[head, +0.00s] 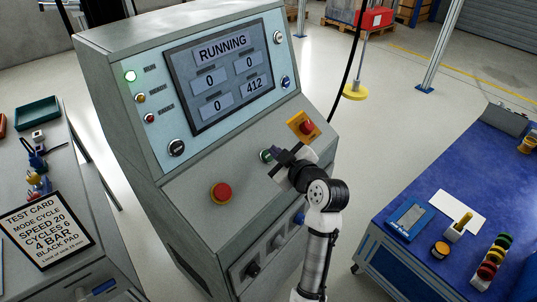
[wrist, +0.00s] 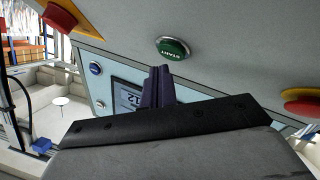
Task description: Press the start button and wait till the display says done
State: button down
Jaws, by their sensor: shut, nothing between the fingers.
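The grey control console stands in the middle of the head view. Its display (head: 222,78) reads RUNNING, with fields 0, 0, 0 and 412. The top-left lamp (head: 130,76) glows green. The green start button (head: 266,155) is on the sloped panel, partly hidden by my gripper (head: 279,167). In the wrist view the start button (wrist: 173,48), marked START, shows just beyond the tips of my gripper (wrist: 160,72). The fingers are shut and empty. I cannot tell for sure whether they touch the button.
A red mushroom button (head: 221,193) sits left of my gripper, and a red button on a yellow plate (head: 304,126) sits to its right. A test card (head: 46,231) stands on the left bench. The blue table (head: 400,190) holds several small items.

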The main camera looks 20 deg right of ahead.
jog(key=r, duration=0.1)
jog(key=s+d+r+p, duration=0.1)
jog(key=s+r, duration=0.1)
jog(key=r, duration=0.1)
jog(key=shift+s+d+r+p, duration=0.1)
jog(key=shift+s+d+p, duration=0.1)
jog(key=shift+p, duration=0.2)
dwell(0.9)
